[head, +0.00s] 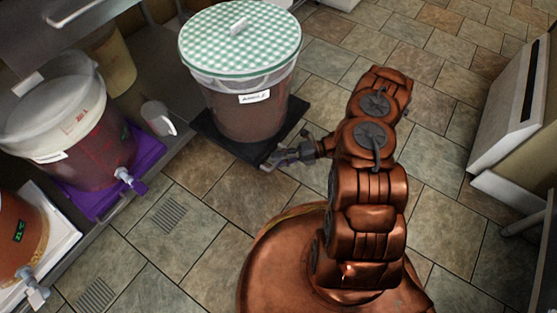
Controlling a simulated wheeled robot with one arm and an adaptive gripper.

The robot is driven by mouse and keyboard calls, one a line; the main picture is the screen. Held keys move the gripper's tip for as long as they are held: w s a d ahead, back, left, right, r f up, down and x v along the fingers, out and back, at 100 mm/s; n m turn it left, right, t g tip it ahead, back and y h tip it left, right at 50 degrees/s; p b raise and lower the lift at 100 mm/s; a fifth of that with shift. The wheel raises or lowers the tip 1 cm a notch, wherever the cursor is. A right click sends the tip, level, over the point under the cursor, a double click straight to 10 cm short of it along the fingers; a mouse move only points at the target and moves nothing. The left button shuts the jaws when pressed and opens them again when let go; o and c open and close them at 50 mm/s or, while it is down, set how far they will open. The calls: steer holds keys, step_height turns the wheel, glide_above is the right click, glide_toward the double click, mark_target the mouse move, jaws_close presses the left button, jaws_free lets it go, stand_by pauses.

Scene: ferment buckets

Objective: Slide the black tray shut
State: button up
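The black tray (214,139) sticks out from the counter on the left, over the floor. A large bucket (248,120) of brown liquid stands on it, with a green-and-white checked cover (240,38) and a white label. My gripper (271,164) is at the tray's near right edge, close to its front corner. It looks small here, and I cannot tell whether it touches the tray or whether its fingers are open.
A purple tray (86,200) with a tapped bucket (88,150) of dark red liquid sits further left. A white tray (62,222) with an orange bucket (22,236) is at the lower left. A white jug (158,118) stands between. A white appliance (512,95) is at right; tiled floor between is clear.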

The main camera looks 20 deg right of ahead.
steer(key=shift+a, duration=0.2)
jaws_close()
stand_by(0.3)
stand_by(0.3)
